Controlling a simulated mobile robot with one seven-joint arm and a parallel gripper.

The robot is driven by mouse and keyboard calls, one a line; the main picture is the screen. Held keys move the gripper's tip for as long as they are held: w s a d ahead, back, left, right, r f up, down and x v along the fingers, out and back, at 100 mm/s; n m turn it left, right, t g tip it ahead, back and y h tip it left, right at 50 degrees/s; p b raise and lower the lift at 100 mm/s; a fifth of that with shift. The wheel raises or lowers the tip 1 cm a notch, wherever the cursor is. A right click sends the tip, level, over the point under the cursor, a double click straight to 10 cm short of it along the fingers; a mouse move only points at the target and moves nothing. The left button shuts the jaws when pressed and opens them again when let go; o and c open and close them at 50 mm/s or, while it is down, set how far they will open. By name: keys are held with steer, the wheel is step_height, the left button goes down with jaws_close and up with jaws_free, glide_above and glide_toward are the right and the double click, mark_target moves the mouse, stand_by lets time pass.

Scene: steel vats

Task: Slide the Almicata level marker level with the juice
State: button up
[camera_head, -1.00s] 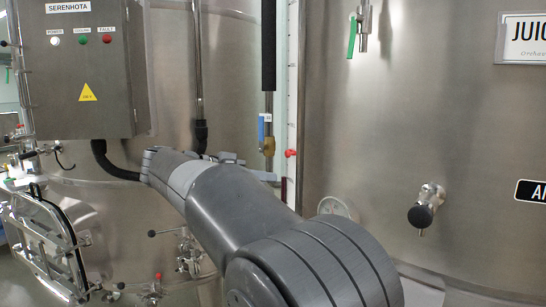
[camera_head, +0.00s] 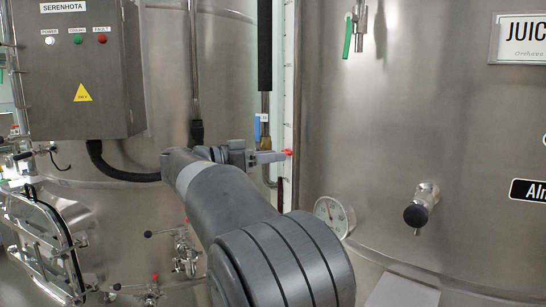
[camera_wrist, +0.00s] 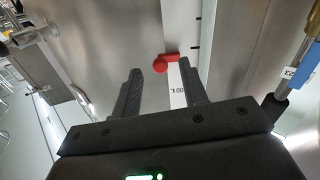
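The red level marker (camera_head: 288,152) sits on a white scale strip (camera_head: 289,90) along the edge of the big steel vat. A dark red column (camera_head: 280,188), apparently the juice in the level tube, shows below the marker; its top is partly hidden by my gripper. My gripper (camera_head: 280,157) is right at the marker from the left. In the wrist view, its two fingers (camera_wrist: 161,72) are apart, with the white strip between them. The red marker (camera_wrist: 162,64) shows just beyond the fingertips; I cannot tell whether they touch it.
A blue-handled valve (camera_head: 257,127) and a vertical pipe stand just left of the strip. A dial gauge (camera_head: 334,216) and a black-knobbed tap (camera_head: 417,214) stick out of the right vat. A grey control box (camera_head: 75,75) is at upper left.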

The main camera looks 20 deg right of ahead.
steer(key=shift+d, duration=0.5)
jaws_close()
stand_by(0.3)
